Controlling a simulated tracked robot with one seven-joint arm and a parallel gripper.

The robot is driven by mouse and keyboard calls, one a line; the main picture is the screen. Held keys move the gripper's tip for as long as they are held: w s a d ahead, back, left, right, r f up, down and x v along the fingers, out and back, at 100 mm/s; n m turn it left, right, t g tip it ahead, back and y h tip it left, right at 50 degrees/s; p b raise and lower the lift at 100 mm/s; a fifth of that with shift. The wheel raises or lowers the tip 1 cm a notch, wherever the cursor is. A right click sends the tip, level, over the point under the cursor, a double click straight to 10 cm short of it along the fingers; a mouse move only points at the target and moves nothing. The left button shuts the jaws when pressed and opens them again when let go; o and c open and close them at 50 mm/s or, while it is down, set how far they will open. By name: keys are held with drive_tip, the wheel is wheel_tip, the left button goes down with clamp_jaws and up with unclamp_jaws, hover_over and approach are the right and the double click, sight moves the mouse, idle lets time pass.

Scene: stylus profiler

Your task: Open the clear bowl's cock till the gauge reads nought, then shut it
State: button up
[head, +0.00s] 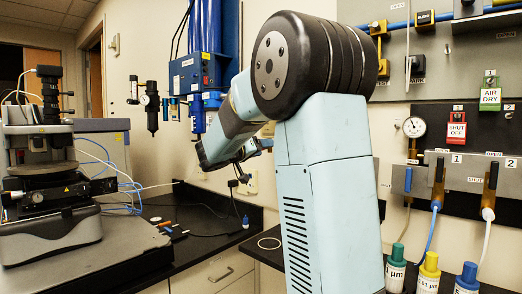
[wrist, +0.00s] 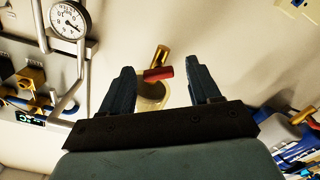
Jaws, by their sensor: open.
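In the wrist view my gripper (wrist: 161,78) is open, with one dark finger on each side and nothing between the pads that I can see held. Beyond and between the fingertips is a small cock with a red handle (wrist: 158,73) and a brass stem (wrist: 161,55). The handle lies nearly level, crosswise to the stem. Behind it is a pale yellowish round shape, seemingly the clear bowl (wrist: 152,97), partly hidden by the gripper. A round white gauge (wrist: 68,20) is at upper left; its needle points to the lower right and its figures are too small to read.
Metal tubing (wrist: 42,30) and brass valves (wrist: 30,76) stand left of my gripper. In the head view a blue cylinder (head: 216,30), a profiler (head: 50,190) and a wall panel with valves (head: 460,180) surround my arm. Capped bottles (head: 428,272) stand at lower right.

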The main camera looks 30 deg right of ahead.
idle(0.3)
drive_tip(key=s+a+m, duration=0.2)
drive_tip(key=a+m, duration=0.1)
drive_tip(key=a, duration=0.4)
drive_tip(key=s+a+m, duration=0.3)
drive_tip(key=a, duration=0.3)
drive_tip(key=s+f+n+g+y, duration=0.1)
drive_tip(key=s+f+n+y, duration=0.3)
drive_tip(key=s, duration=0.6)
drive_tip(key=s+d+f+n+g+y, duration=0.1)
drive_tip(key=s+f+n+g+y, duration=0.1)
drive_tip(key=s+f+n+y, duration=0.2)
drive_tip(key=shift+s+d+f+y, duration=0.2)
drive_tip(key=shift+s+f+y, duration=1.2)
drive_tip(key=shift+s+f, duration=1.4)
drive_tip(key=shift+s+r, duration=0.4)
drive_tip(key=shift+r, duration=0.05)
drive_tip(key=shift+c, duration=0.3)
